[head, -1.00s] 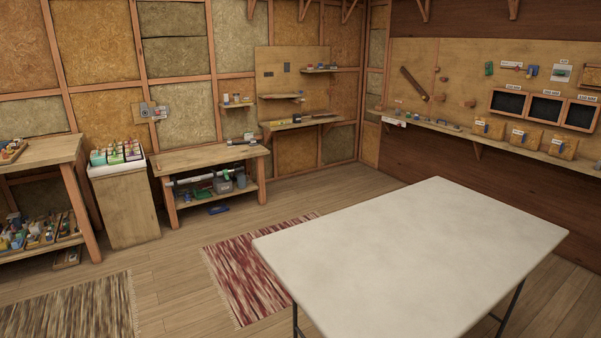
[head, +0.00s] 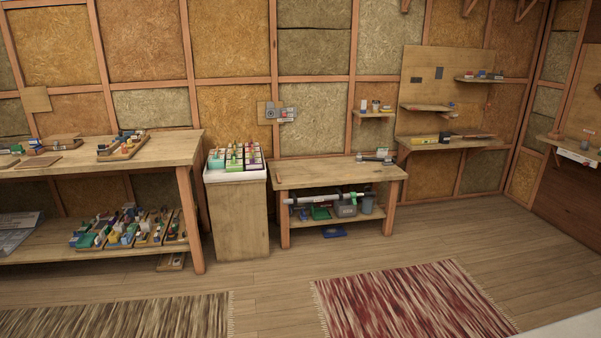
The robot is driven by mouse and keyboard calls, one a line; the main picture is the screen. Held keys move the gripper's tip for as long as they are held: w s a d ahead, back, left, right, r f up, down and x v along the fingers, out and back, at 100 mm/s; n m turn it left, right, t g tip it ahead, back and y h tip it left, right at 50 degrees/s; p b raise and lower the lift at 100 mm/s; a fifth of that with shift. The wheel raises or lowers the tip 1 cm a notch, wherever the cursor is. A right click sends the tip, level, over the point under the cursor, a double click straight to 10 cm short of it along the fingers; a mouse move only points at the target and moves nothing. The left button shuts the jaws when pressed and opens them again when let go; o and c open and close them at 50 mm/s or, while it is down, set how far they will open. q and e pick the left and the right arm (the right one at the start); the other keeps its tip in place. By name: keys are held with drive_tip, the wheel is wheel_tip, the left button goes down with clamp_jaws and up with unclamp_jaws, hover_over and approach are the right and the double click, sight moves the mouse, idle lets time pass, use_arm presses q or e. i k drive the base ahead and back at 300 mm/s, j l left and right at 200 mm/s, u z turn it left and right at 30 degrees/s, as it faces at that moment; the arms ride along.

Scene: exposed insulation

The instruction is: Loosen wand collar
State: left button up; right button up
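A long grey-white tube (head: 322,198) with green parts lies lengthwise between the top and lower shelf of the small wooden bench (head: 338,174); it looks wand-like, but I cannot tell whether it is the wand. No collar can be made out at this distance. A small dark and metallic tool (head: 376,157) lies on the right of the bench top. Neither of my grippers shows in the head view.
A wooden cabinet (head: 238,218) with a white tray of small boxes stands left of the bench. A long workbench (head: 165,153) with filled organisers is farther left. Red rug (head: 410,305) and brown rug (head: 120,318) lie in front. Bare floor (head: 275,285) separates them. A pale table corner (head: 575,328) is at lower right.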

sight(353, 194)
drive_tip(key=i+j, duration=0.1)
drive_tip(key=i, duration=0.55)
drive_tip(key=i+j, duration=0.15)
drive_tip(key=i, duration=0.5)
drive_tip(key=i+j+z, duration=0.1)
drive_tip(key=i, duration=0.55)
drive_tip(key=i+l+z, duration=0.1)
drive_tip(key=i, duration=0.45)
drive_tip(key=i+l, duration=0.2)
drive_tip(key=i, duration=0.4)
drive_tip(key=z, duration=0.05)
